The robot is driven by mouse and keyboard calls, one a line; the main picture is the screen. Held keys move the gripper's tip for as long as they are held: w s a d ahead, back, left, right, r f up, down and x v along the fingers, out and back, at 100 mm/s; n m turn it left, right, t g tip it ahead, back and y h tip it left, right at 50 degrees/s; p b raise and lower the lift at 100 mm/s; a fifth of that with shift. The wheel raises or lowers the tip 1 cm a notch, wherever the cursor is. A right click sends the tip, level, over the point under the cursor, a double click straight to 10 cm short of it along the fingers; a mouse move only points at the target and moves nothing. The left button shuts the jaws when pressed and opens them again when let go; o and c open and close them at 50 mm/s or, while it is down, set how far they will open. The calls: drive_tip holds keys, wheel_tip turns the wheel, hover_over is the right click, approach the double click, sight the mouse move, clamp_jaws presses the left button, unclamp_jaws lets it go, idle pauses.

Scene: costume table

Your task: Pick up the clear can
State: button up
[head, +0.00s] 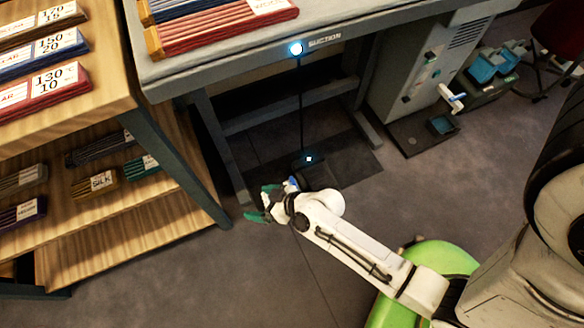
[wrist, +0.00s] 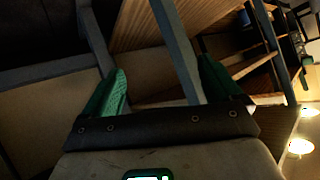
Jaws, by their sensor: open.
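I cannot make out a clear can in either view. My gripper (head: 261,203) is low over the grey floor in the head view, with its green fingers spread apart and nothing visible between them. In the wrist view my gripper (wrist: 165,82) also shows open, its two green fingers on either side of a grey post. The gripper points toward the foot of the wooden shelf unit.
A wooden shelf unit (head: 130,226) with labelled fabric bundles stands at left. A grey table (head: 225,62) marked SUCTION stands behind my gripper, with a dark pedal (head: 316,172) beneath. A grey machine (head: 420,70) stands at upper right. Floor in front is clear.

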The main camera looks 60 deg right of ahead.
drive_tip(key=s+d+f+m+h+b, duration=0.2)
drive_tip(key=s+d+f+h+b, duration=0.15)
drive_tip(key=f, duration=0.45)
drive_tip(key=s+d+f+m+h+b, duration=0.25)
drive_tip(key=d+f+b, duration=0.2)
drive_tip(key=f, duration=0.35)
drive_tip(key=s+d+f+m+h+b, duration=0.25)
drive_tip(key=f+h+b, duration=0.2)
drive_tip(key=f, duration=0.35)
drive_tip(key=b+x, duration=0.1)
drive_tip(key=x, duration=0.2)
drive_tip(key=b+x, duration=0.2)
drive_tip(key=x, duration=0.2)
drive_tip(key=r+b+x, duration=0.1)
drive_tip(key=b+x, duration=0.1)
drive_tip(key=x, duration=0.2)
drive_tip(key=shift+w+d+f, duration=0.1)
drive_tip(key=shift+w+d, duration=0.15)
clamp_jaws()
drive_tip(key=shift+w+r, duration=0.1)
drive_tip(key=shift+r, duration=0.1)
